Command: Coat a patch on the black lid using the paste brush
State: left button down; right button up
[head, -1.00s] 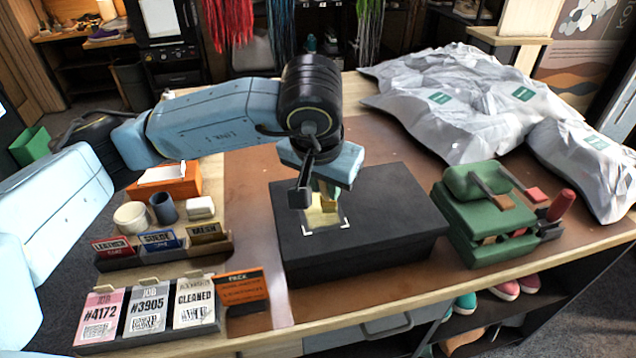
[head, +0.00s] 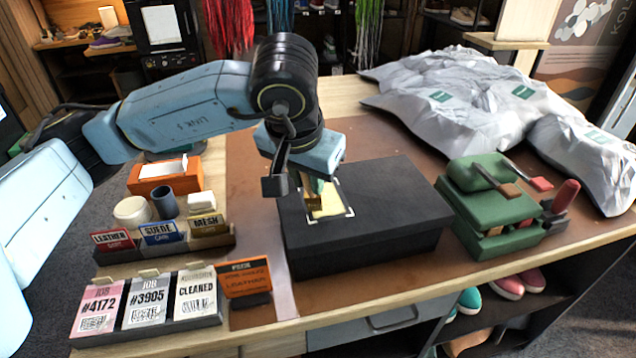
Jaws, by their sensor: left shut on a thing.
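The black box lid (head: 384,202) lies flat in the middle of the workbench. White corner marks frame a patch (head: 328,204) on its top left part, and the patch has a pale yellow coat. My left gripper (head: 296,181) is over the left edge of the lid, shut on the paste brush (head: 315,196), whose wooden-looking part shows below the fingers. The brush tip is at or just above the left side of the patch; whether it touches is hard to tell. The fingers partly hide the brush. My right gripper does not show.
Grey-white bags (head: 450,100) cover the back right. Job cards (head: 146,303), a labelled rack (head: 165,245) with cups, and an orange box (head: 165,175) fill the left.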

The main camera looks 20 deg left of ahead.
pick_arm(q)
jog(key=shift+s+a+f, duration=0.1)
jog(key=shift+s+a, duration=0.1)
jog(key=shift+a, duration=0.2)
notch_tip(320, 180, up, 5)
jog(key=shift+f+p, duration=0.2)
jog(key=shift+p, duration=0.65)
jog(key=shift+s+a+r+p, duration=0.1)
jog(key=shift+r+p, duration=0.8)
jog(key=shift+r, duration=0.95)
